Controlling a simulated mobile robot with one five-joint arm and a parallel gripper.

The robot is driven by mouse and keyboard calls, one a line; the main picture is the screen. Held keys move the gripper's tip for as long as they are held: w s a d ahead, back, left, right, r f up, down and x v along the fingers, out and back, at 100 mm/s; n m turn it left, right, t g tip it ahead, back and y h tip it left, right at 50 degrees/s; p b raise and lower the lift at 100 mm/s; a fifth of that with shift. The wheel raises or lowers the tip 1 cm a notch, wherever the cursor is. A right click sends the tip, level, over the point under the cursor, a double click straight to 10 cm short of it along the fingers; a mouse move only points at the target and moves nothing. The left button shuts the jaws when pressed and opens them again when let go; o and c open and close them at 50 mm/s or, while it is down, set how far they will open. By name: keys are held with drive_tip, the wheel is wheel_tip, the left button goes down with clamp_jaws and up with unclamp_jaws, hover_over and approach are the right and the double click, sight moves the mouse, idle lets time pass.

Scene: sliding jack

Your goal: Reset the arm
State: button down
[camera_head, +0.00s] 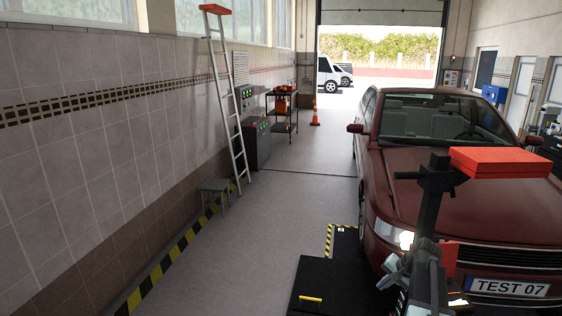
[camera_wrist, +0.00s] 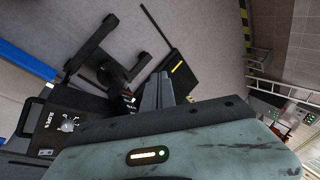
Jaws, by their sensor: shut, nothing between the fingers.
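My arm rises at the right of the head view in front of a dark red car, with its orange-red link level at the top. In the wrist view the two grey fingers of my gripper (camera_wrist: 158,88) lie side by side, closed and empty. Nothing touches the fingertips.
The red car (camera_head: 470,210), plate TEST 07, stands close behind my arm. A black platform (camera_head: 325,280) with yellow-black edging lies on the floor. A ladder (camera_head: 228,100) and stool (camera_head: 214,190) stand by the left wall. The middle floor aisle is clear.

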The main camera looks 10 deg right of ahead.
drive_tip(key=s+a+f+n+g, duration=0.1)
drive_tip(key=s+a+n, duration=0.2)
drive_tip(key=a, duration=0.9)
drive_tip(key=s+a+f+n+g+h, duration=0.1)
drive_tip(key=s+a+n+g, duration=0.1)
drive_tip(key=a, duration=1)
drive_tip(key=s+a+f+n+g+h+b, duration=0.1)
drive_tip(key=a+n, duration=0.4)
drive_tip(key=a, duration=0.7)
drive_tip(key=s+f+g, duration=0.1)
drive_tip(key=s, duration=0.1)
drive_tip(key=shift+s+a+n, duration=0.3)
drive_tip(key=shift+s+a, duration=0.1)
drive_tip(key=shift+f, duration=0.1)
